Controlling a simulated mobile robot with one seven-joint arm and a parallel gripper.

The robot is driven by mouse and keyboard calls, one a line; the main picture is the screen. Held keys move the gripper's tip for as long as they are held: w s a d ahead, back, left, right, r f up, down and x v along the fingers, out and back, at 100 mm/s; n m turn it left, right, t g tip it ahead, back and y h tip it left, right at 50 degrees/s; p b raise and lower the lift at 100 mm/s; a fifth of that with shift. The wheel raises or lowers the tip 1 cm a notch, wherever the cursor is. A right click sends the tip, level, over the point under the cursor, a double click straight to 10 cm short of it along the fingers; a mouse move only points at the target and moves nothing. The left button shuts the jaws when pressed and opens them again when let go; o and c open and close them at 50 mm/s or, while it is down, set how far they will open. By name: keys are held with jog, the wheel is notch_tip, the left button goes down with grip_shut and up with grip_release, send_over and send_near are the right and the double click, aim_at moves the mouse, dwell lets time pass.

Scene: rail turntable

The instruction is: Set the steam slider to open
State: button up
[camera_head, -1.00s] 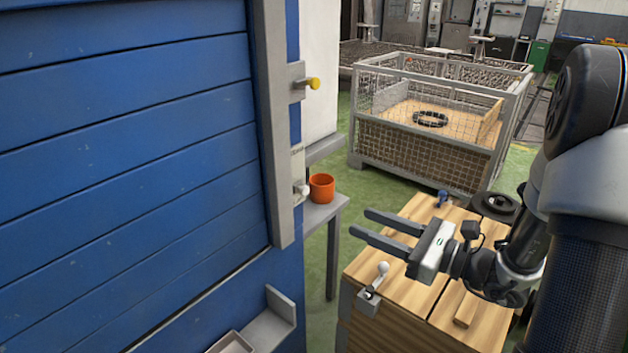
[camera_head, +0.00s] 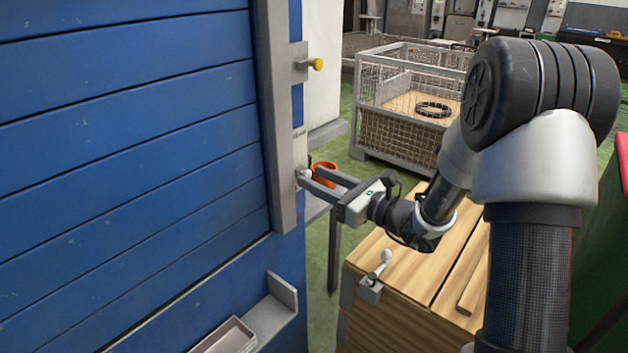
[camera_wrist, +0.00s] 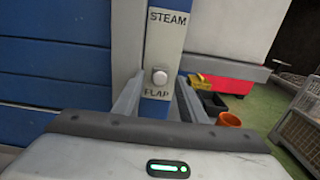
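The steam slider's pale round knob (camera_wrist: 160,77) sits on a light upright plate, with the label STEAM (camera_wrist: 167,20) above it and FLAP (camera_wrist: 156,93) below it. In the head view, the knob (camera_head: 306,174) is partly hidden by my fingers. My gripper (camera_head: 308,177) is level with it, pointing at the grey post. The fingers are open, one on each side of the knob in the wrist view. I cannot tell whether either finger touches it.
A yellow knob (camera_head: 317,64) sticks out higher on the post. An orange pot (camera_head: 323,172) stands close behind my fingers. A wooden bench (camera_head: 415,265) with a white-balled lever (camera_head: 384,258) lies below my arm. A wire cage (camera_head: 395,125) stands behind.

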aim_at(298, 152)
jog(key=shift+w+a, duration=0.45)
jog(key=shift+a, duration=0.15)
grip_shut()
notch_tip(298, 152, up, 5)
jog(key=p, duration=0.3)
jog(key=shift+f, duration=0.1)
grip_release()
jog(key=shift+d, duration=0.1)
jog(key=p+v, duration=0.2)
jog(key=v, duration=1.5)
jog(key=shift+s, duration=0.2)
